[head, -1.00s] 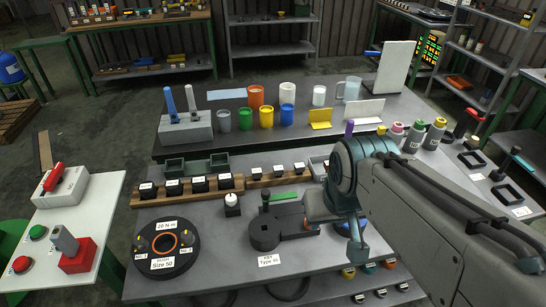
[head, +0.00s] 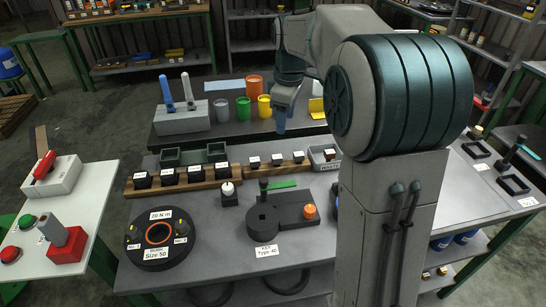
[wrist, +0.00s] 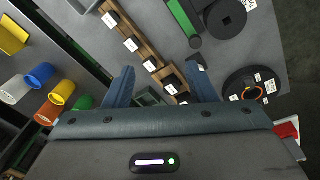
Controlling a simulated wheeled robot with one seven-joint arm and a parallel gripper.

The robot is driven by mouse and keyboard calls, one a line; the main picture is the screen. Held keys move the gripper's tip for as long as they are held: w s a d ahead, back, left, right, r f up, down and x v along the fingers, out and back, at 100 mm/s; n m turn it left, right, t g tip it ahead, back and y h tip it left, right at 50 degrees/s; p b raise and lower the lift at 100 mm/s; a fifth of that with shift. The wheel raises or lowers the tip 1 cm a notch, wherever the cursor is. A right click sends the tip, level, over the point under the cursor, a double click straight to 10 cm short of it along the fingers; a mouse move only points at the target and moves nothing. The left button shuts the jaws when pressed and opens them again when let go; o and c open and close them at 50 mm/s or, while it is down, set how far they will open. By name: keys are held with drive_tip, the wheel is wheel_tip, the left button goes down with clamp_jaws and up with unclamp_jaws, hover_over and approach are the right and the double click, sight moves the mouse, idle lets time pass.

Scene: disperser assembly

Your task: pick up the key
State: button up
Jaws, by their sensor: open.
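A label reading KEY (head: 266,250) lies on the near table. Behind it is a dark grey piece (head: 262,219) with a round holed end and a flat block carrying an orange knob (head: 309,211). Its round end also shows at the top of the wrist view (wrist: 226,18). A green bar with a dark upright post (head: 281,184) is just behind it; I cannot tell which part is the key. My gripper (head: 281,130) points down, open and empty, behind and above the wooden rails. In the wrist view its fingers (wrist: 161,72) are apart, with no object gripped.
Wooden rails with black blocks (head: 183,178) run across the near table. Coloured cups (head: 243,109) stand on the rear table beside my gripper. A black round fixture (head: 160,257) is at the front left. My arm hides much of the right side.

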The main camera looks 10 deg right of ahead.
drive_tip(key=w+f+n+g+b, duration=0.1)
drive_tip(key=w+f+n+b, duration=0.1)
drive_tip(key=w+f+n, duration=0.7)
drive_tip(key=m, duration=0.3)
hover_over(277, 157)
drive_tip(key=f, duration=0.7)
drive_tip(key=shift+w+a+f, duration=0.3)
drive_tip(key=shift+a+f, duration=0.05)
drive_tip(key=shift+a, duration=0.05)
drive_tip(key=shift+s+d+f+p, duration=0.15)
drive_tip(key=shift+f+p, duration=0.25)
drive_tip(key=shift+f, duration=0.95)
drive_tip(key=shift+s+d+f+p, duration=0.1)
drive_tip(key=shift+d+f+p, duration=0.25)
drive_tip(key=shift+f, duration=1)
drive_tip(key=shift+a, duration=0.1)
clamp_jaws()
